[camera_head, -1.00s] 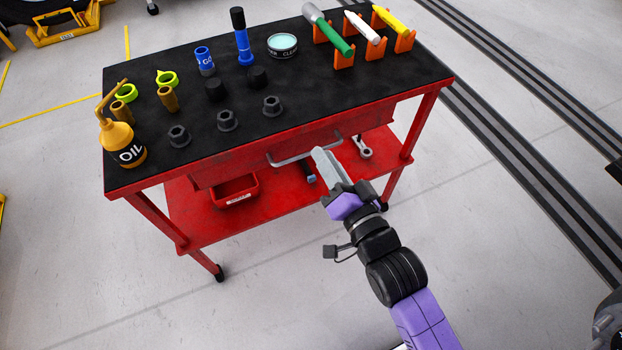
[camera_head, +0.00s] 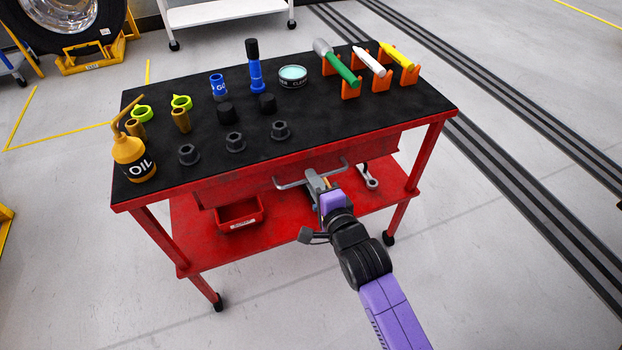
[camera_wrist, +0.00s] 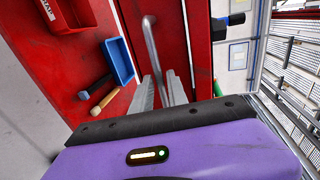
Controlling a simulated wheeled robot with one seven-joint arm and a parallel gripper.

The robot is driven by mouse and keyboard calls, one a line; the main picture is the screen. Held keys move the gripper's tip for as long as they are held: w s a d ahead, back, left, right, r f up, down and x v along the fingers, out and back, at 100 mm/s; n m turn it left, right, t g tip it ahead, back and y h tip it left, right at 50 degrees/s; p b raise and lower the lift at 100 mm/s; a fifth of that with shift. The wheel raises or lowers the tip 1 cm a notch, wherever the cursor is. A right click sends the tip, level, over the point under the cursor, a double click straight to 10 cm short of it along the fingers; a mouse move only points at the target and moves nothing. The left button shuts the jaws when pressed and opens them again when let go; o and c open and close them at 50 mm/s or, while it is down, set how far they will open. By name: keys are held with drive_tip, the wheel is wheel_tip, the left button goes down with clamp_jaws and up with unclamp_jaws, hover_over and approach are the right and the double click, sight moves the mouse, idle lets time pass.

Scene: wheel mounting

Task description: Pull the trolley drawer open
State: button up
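The red trolley (camera_head: 150,225) has a drawer (camera_head: 235,187) under its black top. The drawer front sits flush under the top and looks closed. Its grey bar handle (camera_head: 290,184) crosses the front; it also shows in the wrist view (camera_wrist: 151,38). My gripper (camera_head: 316,180) is at the middle of the handle. In the wrist view my gripper (camera_wrist: 161,82) has its two grey fingers apart, one on each side of the bar. I cannot tell whether they touch it. My gripper hides part of the handle in the head view.
Tools, an oil can (camera_head: 133,157) and several dark nuts stand on the top. A red bin (camera_head: 240,215) and a wrench (camera_head: 368,176) lie on the lower shelf. Floor in front is clear.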

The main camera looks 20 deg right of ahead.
drive_tip(key=shift+x, duration=0.85)
drive_tip(key=shift+c, duration=0.5)
clamp_jaws()
idle(0.4)
